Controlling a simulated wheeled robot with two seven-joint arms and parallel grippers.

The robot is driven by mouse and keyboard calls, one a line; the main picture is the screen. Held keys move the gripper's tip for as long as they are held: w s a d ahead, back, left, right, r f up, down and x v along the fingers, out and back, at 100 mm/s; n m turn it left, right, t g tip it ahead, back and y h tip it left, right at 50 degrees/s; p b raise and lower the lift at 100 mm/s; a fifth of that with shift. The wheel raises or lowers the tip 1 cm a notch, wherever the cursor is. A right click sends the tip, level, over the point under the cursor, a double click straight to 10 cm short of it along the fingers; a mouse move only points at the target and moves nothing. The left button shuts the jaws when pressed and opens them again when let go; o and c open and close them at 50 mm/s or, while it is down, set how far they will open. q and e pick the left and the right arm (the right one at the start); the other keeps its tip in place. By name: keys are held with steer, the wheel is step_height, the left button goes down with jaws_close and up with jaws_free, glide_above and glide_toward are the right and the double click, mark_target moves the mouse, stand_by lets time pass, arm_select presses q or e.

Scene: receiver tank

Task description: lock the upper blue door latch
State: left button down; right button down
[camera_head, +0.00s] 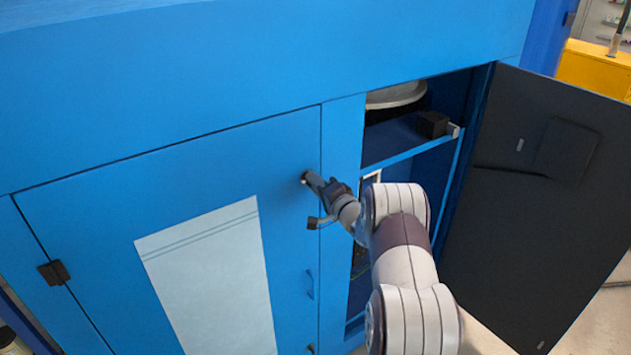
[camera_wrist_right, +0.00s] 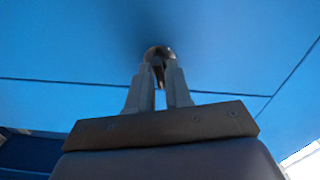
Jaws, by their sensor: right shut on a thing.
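The closed blue door (camera_head: 90,235) fills the left of the head view, with a pale panel (camera_head: 208,270) on it. The upper latch (camera_head: 304,177) is a small dark knob near the door's upper right edge. My right gripper (camera_head: 313,182) reaches it from the right and is shut on it. In the right wrist view, the two fingers (camera_wrist_right: 160,85) stand close together around the dark round latch (camera_wrist_right: 158,54) against the blue door. The fingers partly hide the latch, so its turn angle cannot be told. My left gripper is not in view.
A small blue handle (camera_head: 309,285) and a dark lower latch (camera_head: 310,348) sit lower on the door's right edge. A dark hinge (camera_head: 54,272) is at left. Right of my arm, an open cabinet bay has a shelf (camera_head: 395,140) and a swung-out dark door (camera_head: 545,210).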

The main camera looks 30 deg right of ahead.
steer(key=shift+d+m+p, duration=0.1)
steer(key=shift+m+p, duration=0.3)
steer(key=shift+m, duration=1.1)
steer(key=c, duration=1.2)
jaws_free()
steer(key=s+b, duration=0.1)
steer(key=s, duration=0.3)
steer(key=s+b, duration=0.1)
steer(key=s, duration=0.3)
steer(key=s+d+b, duration=0.1)
steer(key=s+b, duration=0.1)
steer(key=s, duration=0.2)
steer(key=shift+s, duration=0.35)
